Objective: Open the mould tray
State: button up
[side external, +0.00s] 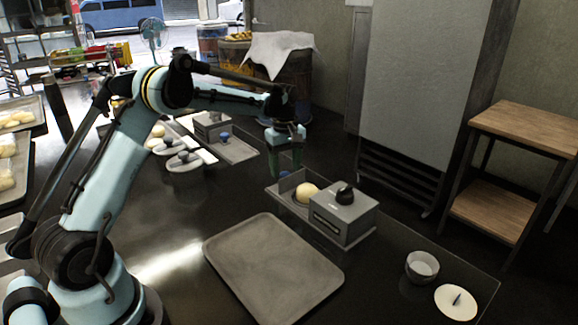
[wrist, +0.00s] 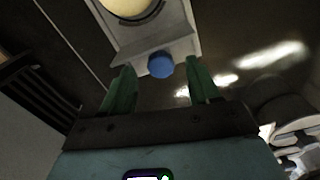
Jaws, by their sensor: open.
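The mould tray (side external: 281,191) is a grey slide at the left side of a grey box with a black knob (side external: 345,214). A pale dough ball (side external: 306,192) sits on it, outside the box. A blue knob (side external: 284,174) is at the tray's outer end. In the wrist view the tray (wrist: 182,45), dough ball (wrist: 130,6) and blue knob (wrist: 160,64) show at the top. My gripper (side external: 286,166) is open at the knob end. In the wrist view its green fingers (wrist: 160,78) are on either side of the knob, with gaps; contact is not visible.
An empty flat tray (side external: 272,268) lies in front of the box. A bowl (side external: 422,266) and a white plate (side external: 456,302) are at the right. A second grey box (side external: 210,124) and lidded dishes (side external: 184,161) stand behind my arm.

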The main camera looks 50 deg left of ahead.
notch_tip(320, 180, up, 10)
jog(key=shift+r, duration=0.2)
dwell(0.4)
jog(key=s+d+r+m+t, duration=0.3)
jog(key=s+d+r+m, duration=0.2)
jog(key=s+d+m, duration=0.4)
jog(key=s+d+f+m+t, duration=0.2)
jog(key=s+d+f+m, duration=0.1)
jog(key=s, duration=0.2)
jog(key=s+d+f+m+t, duration=0.2)
jog(key=s+d+f+m, duration=0.1)
jog(key=s, duration=0.3)
jog(key=shift+s+d+f+m, duration=0.15)
jog(key=shift+s+d+m, duration=0.2)
jog(key=shift+d, duration=0.4)
